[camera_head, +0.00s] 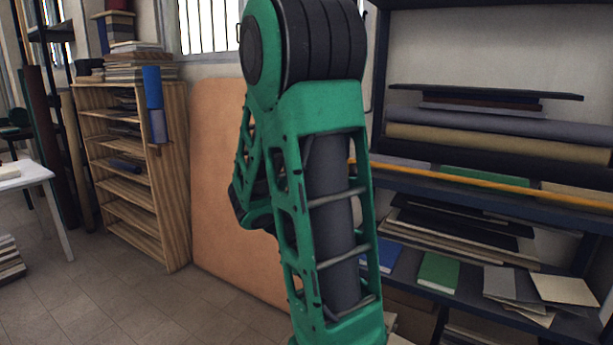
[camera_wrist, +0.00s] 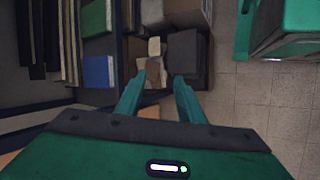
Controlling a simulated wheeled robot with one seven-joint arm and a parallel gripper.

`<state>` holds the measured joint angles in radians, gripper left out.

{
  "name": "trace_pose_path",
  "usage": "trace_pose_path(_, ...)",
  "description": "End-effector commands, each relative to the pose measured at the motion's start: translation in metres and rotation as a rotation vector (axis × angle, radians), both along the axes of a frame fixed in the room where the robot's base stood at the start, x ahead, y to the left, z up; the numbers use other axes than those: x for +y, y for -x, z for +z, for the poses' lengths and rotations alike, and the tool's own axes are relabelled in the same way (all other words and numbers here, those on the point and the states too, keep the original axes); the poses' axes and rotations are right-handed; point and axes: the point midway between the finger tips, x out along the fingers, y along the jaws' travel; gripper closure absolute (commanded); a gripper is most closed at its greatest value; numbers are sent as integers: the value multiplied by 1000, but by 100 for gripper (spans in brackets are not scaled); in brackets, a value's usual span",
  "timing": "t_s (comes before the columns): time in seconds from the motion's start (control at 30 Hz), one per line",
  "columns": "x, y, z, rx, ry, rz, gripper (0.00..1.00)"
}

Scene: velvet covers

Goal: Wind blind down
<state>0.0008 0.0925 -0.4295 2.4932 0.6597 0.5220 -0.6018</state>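A barred window (camera_head: 208,25) shows at the top of the head view, left of my raised green arm, and is cut off by the frame's top edge. No blind can be made out on it, and no winding cord or crank is clear. My arm covers the wall to the right of the window. My gripper (camera_wrist: 160,77) shows in the wrist view with its two green fingers apart and nothing between them. It points down over shelves and floor. My gripper cannot be seen in the head view.
A wooden shelf unit (camera_head: 133,165) stands left, beside a tan panel (camera_head: 222,165) against the wall. Dark shelving (camera_head: 480,192) with rolls, boards and books fills the right. A white table (camera_head: 35,182) is at far left. Tiled floor (camera_head: 120,285) is open at lower left.

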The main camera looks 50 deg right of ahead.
Motion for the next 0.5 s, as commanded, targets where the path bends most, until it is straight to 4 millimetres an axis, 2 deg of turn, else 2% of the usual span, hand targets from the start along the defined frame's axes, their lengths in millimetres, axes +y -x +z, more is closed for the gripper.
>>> trace_pose_path(0.1, -34, -4, 1, 145, 110, 106, 65)
trace_pose_path(0.27, -76, -15, 17, 364, 261, 265, 65)
trace_pose_path(0.37, -97, -27, 33, 518, 356, 367, 65)
trace_pose_path(0.5, -117, -55, 61, 756, 487, 513, 65)
